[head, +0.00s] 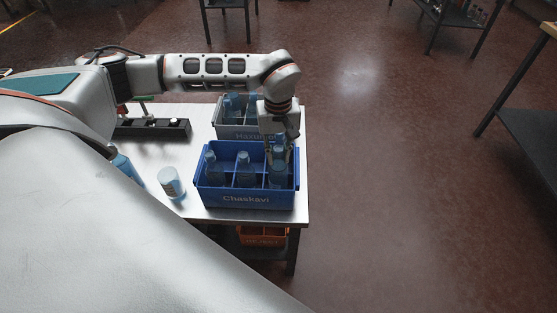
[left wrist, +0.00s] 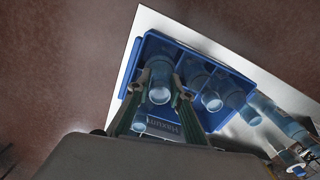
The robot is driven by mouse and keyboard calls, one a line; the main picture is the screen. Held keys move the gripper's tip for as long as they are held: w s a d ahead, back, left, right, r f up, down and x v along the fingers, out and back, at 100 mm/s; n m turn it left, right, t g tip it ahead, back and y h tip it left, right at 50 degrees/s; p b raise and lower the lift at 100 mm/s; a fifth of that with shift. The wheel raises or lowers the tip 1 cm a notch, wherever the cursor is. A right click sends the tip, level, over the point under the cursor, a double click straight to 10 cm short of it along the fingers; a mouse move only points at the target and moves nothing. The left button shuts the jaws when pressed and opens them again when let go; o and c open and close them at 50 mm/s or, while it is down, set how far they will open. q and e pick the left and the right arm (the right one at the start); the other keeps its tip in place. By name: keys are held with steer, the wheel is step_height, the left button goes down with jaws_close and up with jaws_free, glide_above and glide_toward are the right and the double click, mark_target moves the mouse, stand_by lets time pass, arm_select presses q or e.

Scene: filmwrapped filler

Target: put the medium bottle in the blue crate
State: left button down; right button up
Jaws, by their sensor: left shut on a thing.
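The blue crate (head: 246,199) stands near the front right of the white table, with dividers and several translucent blue bottles in it. My left gripper (head: 279,150) points down over its right-hand compartments and is shut on a blue bottle, which I take as the medium bottle (left wrist: 160,81). In the left wrist view, the gripper (left wrist: 160,92) has a finger on each side of this bottle, which is within the crate's outline (left wrist: 133,68). Whether its base touches the crate floor is hidden. My right gripper is not in view.
A grey crate (head: 229,132) with bottles stands behind the blue one. A light-capped bottle (head: 171,184) and another bottle (head: 126,169) stand left of it. A black rack (head: 152,129) lies back left. The table's right edge is close to the crate.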

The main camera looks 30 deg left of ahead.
mark_target(278, 172)
arm_select(q)
steer(key=shift+f, duration=1.35)
steer(key=c, duration=1.8)
jaws_free()
steer(key=shift+f, duration=0.1)
